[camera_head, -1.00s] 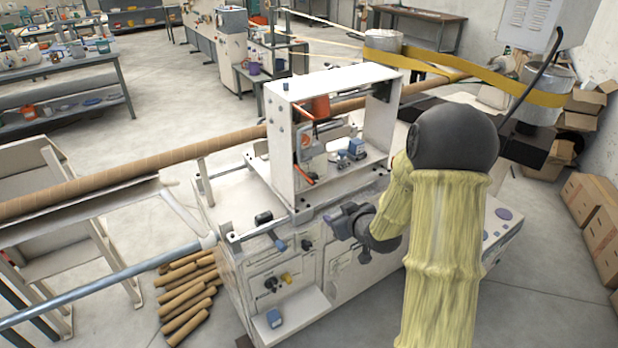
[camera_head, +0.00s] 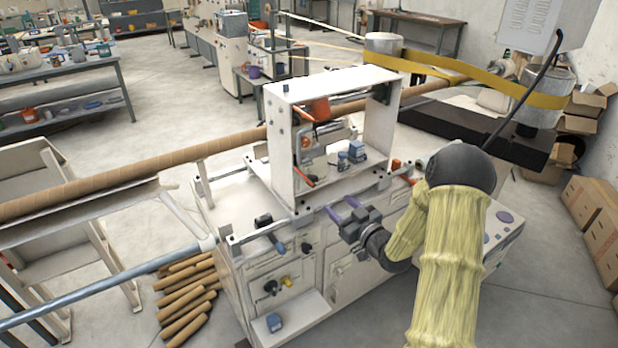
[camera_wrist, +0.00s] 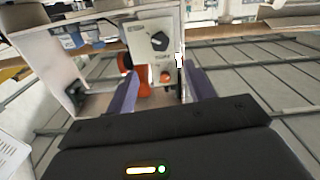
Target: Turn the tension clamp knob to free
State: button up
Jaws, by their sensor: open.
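My gripper (camera_head: 342,208) is open and empty, its two purple fingers spread near the front top edge of the white machine (camera_head: 232,262). It also shows in the wrist view (camera_wrist: 163,88). Ahead of the fingers in the wrist view, a dark knob (camera_wrist: 159,41) sits on a light panel (camera_wrist: 144,28) with small lettering too blurred to read. The fingers are apart from it. I cannot tell for sure that this is the tension clamp knob.
A white frame (camera_head: 280,160) stands on the machine around an orange part (camera_head: 320,108), with small blue-topped items (camera_head: 356,150) inside. A long brown tube (camera_head: 130,172) runs through behind. Yellow belting (camera_head: 440,62) loops around drums at the back. Brown tubes (camera_head: 188,290) lie on the floor.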

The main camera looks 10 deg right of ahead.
jog(key=p+x, duration=0.3)
jog(key=x, duration=1.3)
jog(key=shift+w+a+p, duration=0.15)
jog(key=shift+w+p, duration=0.25)
jog(key=c, duration=1)
